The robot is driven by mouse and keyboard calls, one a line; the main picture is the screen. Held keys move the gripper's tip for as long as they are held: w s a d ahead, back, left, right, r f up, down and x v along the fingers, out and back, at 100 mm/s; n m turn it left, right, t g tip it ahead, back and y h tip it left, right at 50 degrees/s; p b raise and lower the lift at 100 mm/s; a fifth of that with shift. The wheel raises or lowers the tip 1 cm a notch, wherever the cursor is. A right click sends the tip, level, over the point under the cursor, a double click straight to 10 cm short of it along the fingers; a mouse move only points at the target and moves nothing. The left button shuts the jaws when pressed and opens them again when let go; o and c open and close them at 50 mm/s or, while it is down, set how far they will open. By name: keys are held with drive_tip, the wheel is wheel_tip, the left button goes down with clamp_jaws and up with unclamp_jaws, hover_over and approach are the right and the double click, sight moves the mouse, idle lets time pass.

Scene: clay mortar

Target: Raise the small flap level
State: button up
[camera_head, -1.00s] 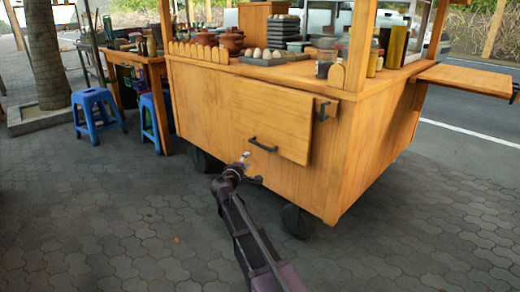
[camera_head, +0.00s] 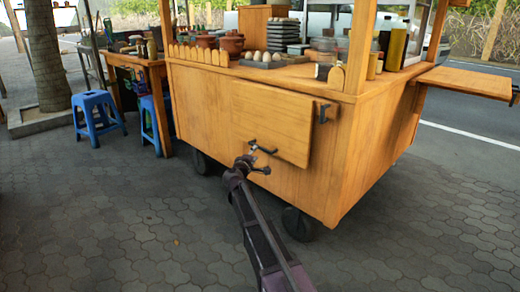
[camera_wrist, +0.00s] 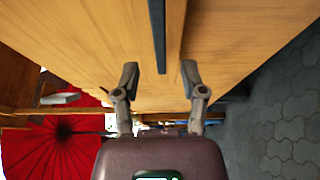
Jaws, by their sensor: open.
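The small flap (camera_head: 272,112) is a wooden panel hanging down against the front of the food cart. Its black handle (camera_head: 263,147) sits near its lower edge. My gripper (camera_head: 257,164) is just below the handle in the head view, close to the cart front. In the wrist view my gripper (camera_wrist: 160,76) is open, fingers spread and nothing held. A dark bar (camera_wrist: 158,35), apparently the handle, runs in from the top and ends between the fingertips. I cannot tell whether a finger touches it.
The cart top holds eggs (camera_head: 266,57), clay pots (camera_head: 231,43) and bottles. A side shelf (camera_head: 468,81) juts out level at the right. A dark latch (camera_head: 323,113) sits beside the flap. Blue stools (camera_head: 97,115) stand at left. The paving in front is clear.

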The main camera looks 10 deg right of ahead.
sight(260, 148)
drive_tip(key=shift+x, duration=3)
clamp_jaws()
